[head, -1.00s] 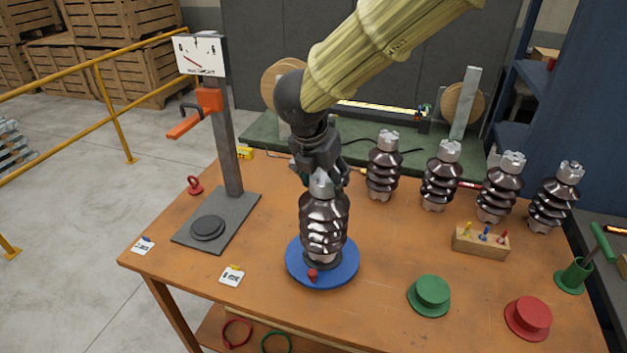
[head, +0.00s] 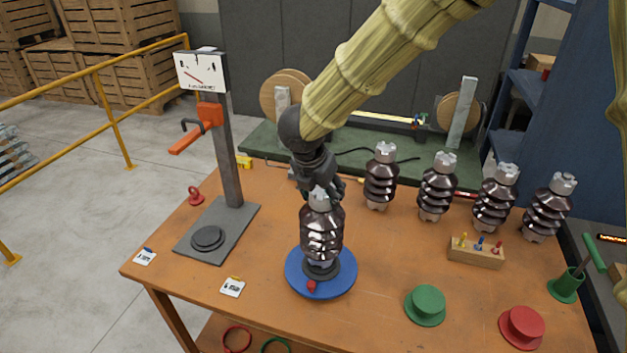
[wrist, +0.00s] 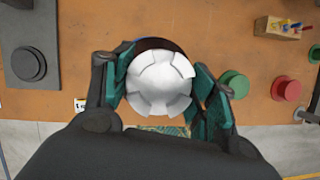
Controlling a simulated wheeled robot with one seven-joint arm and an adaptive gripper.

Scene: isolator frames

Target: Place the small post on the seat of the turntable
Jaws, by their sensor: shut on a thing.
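The small post (head: 321,232), a dark brown ribbed insulator with a pale metal cap, is upright over the blue turntable (head: 345,282). Its foot is at the dark seat (head: 320,271) in the middle of the turntable; I cannot tell whether it rests fully on it. My gripper (head: 320,190) is shut on the cap from above. In the wrist view, the green finger pads of my gripper (wrist: 160,88) lie on either side of the notched silver cap (wrist: 160,83). The cap hides most of the post and the seat there. A red knob (head: 311,286) sits at the turntable's front.
Several similar posts (head: 436,188) stand along the back right. A wooden block with coloured pegs (head: 475,253), a green stand (head: 425,306) and a red stand (head: 521,328) are to the right. A gauge column (head: 229,150) stands left. The table front (head: 375,315) is clear.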

